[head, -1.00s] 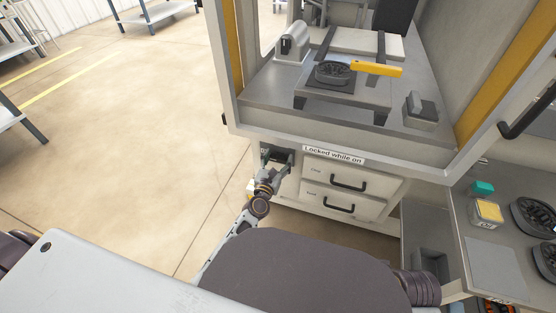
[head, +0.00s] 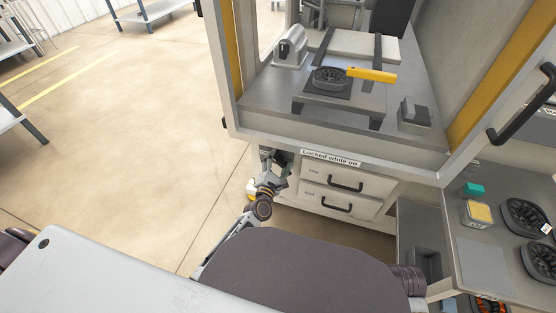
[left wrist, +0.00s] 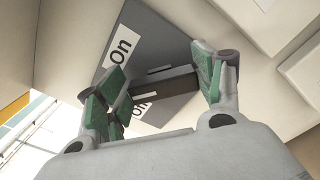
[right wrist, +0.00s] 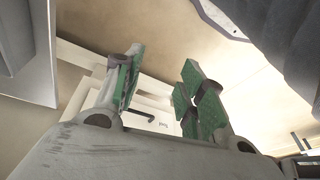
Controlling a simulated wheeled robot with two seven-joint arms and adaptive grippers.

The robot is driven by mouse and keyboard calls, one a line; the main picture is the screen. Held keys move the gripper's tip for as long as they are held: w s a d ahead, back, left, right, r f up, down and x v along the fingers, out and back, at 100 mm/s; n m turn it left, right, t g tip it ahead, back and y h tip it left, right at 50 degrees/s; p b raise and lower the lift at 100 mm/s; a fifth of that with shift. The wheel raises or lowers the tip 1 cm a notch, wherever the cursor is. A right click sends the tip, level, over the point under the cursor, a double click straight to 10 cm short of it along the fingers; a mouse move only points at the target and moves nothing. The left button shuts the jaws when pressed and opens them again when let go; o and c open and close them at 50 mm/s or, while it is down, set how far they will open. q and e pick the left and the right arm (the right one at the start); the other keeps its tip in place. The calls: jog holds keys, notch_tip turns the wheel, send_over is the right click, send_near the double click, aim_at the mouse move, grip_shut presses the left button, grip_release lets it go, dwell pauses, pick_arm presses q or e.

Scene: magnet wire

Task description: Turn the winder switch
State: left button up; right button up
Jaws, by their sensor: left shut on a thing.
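The winder switch (left wrist: 165,84) shows in the left wrist view as a dark bar on a grey plate (left wrist: 160,42). One label on the plate reads "On"; a second, lower label is partly hidden by the bar and a finger. My left gripper (left wrist: 160,80) is shut on the switch, with green pads at both ends of the bar. In the head view my left gripper (head: 272,160) is at the cabinet front, left of the drawers, and hides the switch. My right gripper (right wrist: 162,90) is open and empty in the right wrist view.
The winder cabinet carries a "Locked while on" label (head: 331,158) above two drawers with black handles (head: 345,184). Inside lie a round dark part (head: 330,78) and a yellow-handled tool (head: 372,75). A side bench (head: 490,265) stands at right. Open floor lies at left.

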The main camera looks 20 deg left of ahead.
pick_arm(q)
jog(key=shift+m+p, duration=0.4)
jog(key=shift+m, duration=0.6)
jog(key=m+p, duration=0.1)
jog(key=m, duration=0.1)
jog(key=m+p, duration=0.1)
jog(key=m, duration=0.1)
jog(key=shift+d+f+m, duration=0.15)
jog(key=shift+d+m, duration=0.05)
jog(key=shift+m, duration=0.1)
jog(key=shift+f+m+p, duration=0.25)
jog(key=shift+m+p, duration=0.6)
jog(key=shift+m, duration=0.85)
pick_arm(e)
notch_tip(320, 180, down, 6)
jog(key=s+d+g, duration=0.1)
jog(key=shift+s+d+f+h, duration=0.2)
jog(key=shift+d+f+h, duration=0.1)
jog(key=shift+h, duration=0.1)
jog(key=shift+w, duration=0.1)
pick_arm(q)
jog(key=o, duration=1)
pick_arm(e)
jog(key=shift+f, duration=0.15)
pick_arm(q)
jog(key=shift+s, duration=0.2)
jog(key=shift+s+a, duration=0.2)
jog(key=shift+s, duration=5.65)
